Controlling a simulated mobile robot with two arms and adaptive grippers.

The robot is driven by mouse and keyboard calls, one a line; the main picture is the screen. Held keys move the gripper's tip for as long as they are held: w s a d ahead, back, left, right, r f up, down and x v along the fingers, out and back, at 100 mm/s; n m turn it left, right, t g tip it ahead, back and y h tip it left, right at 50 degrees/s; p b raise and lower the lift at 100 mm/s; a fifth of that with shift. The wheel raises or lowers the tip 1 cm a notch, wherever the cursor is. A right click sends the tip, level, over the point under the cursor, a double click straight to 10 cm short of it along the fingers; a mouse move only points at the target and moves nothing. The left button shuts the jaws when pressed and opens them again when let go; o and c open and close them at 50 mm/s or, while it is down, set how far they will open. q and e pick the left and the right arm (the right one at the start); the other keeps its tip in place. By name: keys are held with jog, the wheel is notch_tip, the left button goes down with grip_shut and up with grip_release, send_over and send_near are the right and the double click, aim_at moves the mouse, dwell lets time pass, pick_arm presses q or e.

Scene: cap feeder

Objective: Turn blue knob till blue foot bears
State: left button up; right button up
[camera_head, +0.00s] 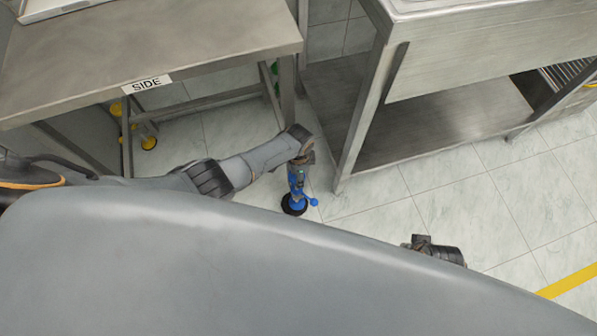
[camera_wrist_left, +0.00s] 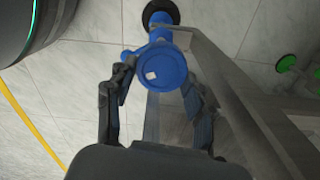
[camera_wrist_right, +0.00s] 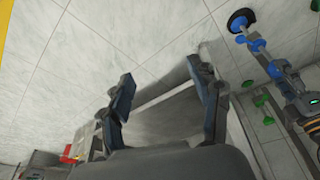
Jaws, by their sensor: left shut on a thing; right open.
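The blue knob (camera_wrist_left: 160,68) is a round disc with a small white square mark in the left wrist view. My left gripper (camera_wrist_left: 160,80) is shut on it, one finger on each side. The blue foot (camera_wrist_left: 159,15) has a black round pad just beyond the knob. In the head view the foot (camera_head: 293,205) is below my left gripper (camera_head: 298,168), with a blue ball-ended lever beside it. It also shows in the right wrist view (camera_wrist_right: 241,21). Whether the pad presses on the floor cannot be told. My right gripper (camera_wrist_right: 160,80) is open and empty.
A steel table marked SIDE (camera_head: 180,50) stands at the left, with yellow feet (camera_head: 148,142) below. A steel bench with a lower shelf (camera_head: 430,115) stands at the right. Green parts (camera_wrist_left: 286,63) are near the frame. Tiled floor (camera_head: 470,195) is clear at the right.

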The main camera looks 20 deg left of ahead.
pick_arm(q)
jog(key=m, duration=0.3)
jog(key=shift+s+m, duration=0.1)
jog(key=shift+m, duration=2.1)
jog(key=m, duration=0.3)
jog(key=shift+s+b, duration=0.1)
jog(key=shift+b, duration=0.2)
jog(key=shift+m, duration=0.8)
pick_arm(e)
jog(key=shift+r, duration=1.4)
pick_arm(q)
jog(key=shift+r, duration=0.1)
pick_arm(e)
jog(key=shift+d+r, duration=0.1)
jog(key=shift+s, duration=0.1)
pick_arm(q)
jog(key=o, duration=1.1)
jog(key=shift+o, duration=0.3)
jog(key=shift+s, duration=0.1)
